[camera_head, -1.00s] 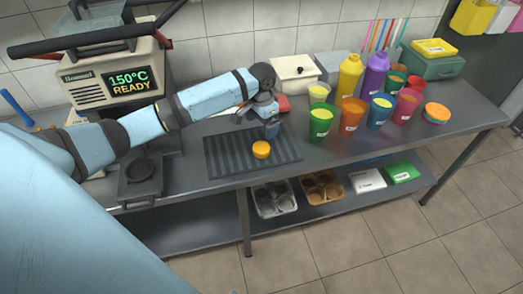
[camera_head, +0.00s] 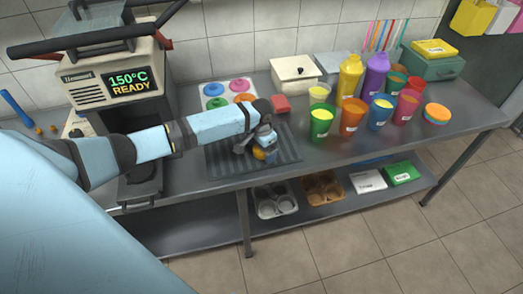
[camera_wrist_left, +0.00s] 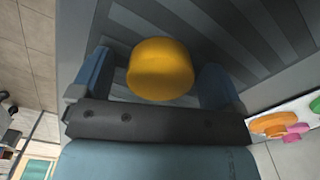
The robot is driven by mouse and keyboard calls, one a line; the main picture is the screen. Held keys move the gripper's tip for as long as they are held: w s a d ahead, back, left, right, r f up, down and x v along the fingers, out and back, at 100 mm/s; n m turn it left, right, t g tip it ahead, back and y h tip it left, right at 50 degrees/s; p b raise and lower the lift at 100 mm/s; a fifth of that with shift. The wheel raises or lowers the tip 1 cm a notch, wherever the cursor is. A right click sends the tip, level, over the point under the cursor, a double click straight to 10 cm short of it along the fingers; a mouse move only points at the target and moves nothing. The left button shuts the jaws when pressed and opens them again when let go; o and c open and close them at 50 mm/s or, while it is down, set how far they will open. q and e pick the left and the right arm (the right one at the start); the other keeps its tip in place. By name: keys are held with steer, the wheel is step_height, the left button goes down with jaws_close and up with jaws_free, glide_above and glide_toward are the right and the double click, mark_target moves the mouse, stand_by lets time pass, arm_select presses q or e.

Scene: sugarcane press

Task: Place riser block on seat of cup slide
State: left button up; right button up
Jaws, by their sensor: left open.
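A round yellow-orange block (camera_head: 260,155), which I take for the riser block, sits on the dark ribbed mat. The gripper partly hides it in the head view. My left gripper (camera_head: 255,147) is down at the block. In the left wrist view the block (camera_wrist_left: 160,68) lies between the two open blue fingers of the left gripper (camera_wrist_left: 155,75), with visible gaps on both sides. A dark slide (camera_head: 141,190), likely the cup slide, juts from the press at the left. My right gripper is not in view.
The ribbed mat (camera_head: 285,154) lies on the grey counter. A press (camera_head: 115,75) reading 150°C READY stands at the left. A tray of coloured discs (camera_head: 238,85), a red block (camera_head: 280,104) and a white box (camera_head: 294,73) are behind. Several coloured cups (camera_head: 352,116) stand at the right.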

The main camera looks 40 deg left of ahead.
arm_select(q)
steer(key=c, duration=1.1)
steer(key=shift+o, duration=0.2)
steer(key=shift+r, duration=0.15)
